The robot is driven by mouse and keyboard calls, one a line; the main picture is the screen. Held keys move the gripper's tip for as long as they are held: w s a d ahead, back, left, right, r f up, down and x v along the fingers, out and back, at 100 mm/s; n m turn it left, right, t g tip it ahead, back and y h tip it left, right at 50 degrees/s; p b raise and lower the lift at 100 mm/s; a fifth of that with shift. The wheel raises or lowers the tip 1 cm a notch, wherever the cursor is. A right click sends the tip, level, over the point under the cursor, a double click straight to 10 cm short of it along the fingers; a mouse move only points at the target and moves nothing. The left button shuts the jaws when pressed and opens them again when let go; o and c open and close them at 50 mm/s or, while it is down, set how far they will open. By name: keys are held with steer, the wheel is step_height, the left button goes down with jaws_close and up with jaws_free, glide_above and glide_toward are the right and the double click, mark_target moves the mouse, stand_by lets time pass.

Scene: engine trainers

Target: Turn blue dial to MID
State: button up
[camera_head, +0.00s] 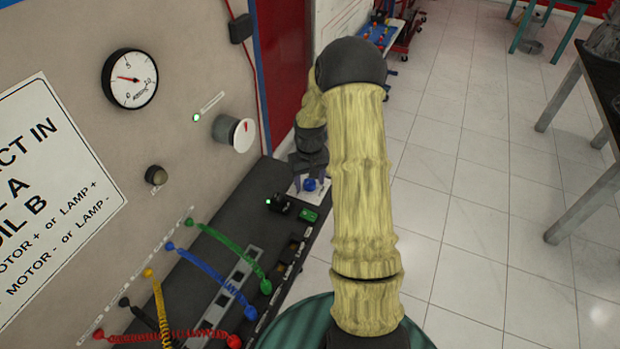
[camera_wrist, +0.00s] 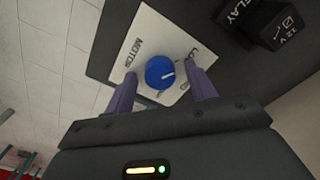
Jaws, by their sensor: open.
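The blue dial (camera_wrist: 158,73) is a round knob with a pale pointer mark, set on a white label plate (camera_wrist: 140,40). In the wrist view the plate shows "MOTOR" on the left; the lettering on the right is partly hidden by a finger. The dial also shows small in the head view (camera_head: 310,185), at the far end of the dark bench. My gripper (camera_wrist: 162,88) is open. Its two purple fingers reach over the plate on either side of the dial's near edge, apart from each other. I cannot tell whether they touch the dial.
A black relay block (camera_wrist: 262,22) stands beside the plate. The dark bench (camera_head: 205,262) carries coiled green, blue, yellow and red leads. A panel with a gauge (camera_head: 130,79) and a white dial (camera_head: 234,134) rises at the left. Tiled floor (camera_head: 470,225) is open at the right.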

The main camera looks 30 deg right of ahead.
steer(key=shift+c, duration=0.2)
steer(key=c, duration=0.9)
steer(key=shift+m, duration=0.3)
steer(key=m, duration=1.1)
steer(key=shift+w, duration=0.1)
steer(key=o, duration=0.9)
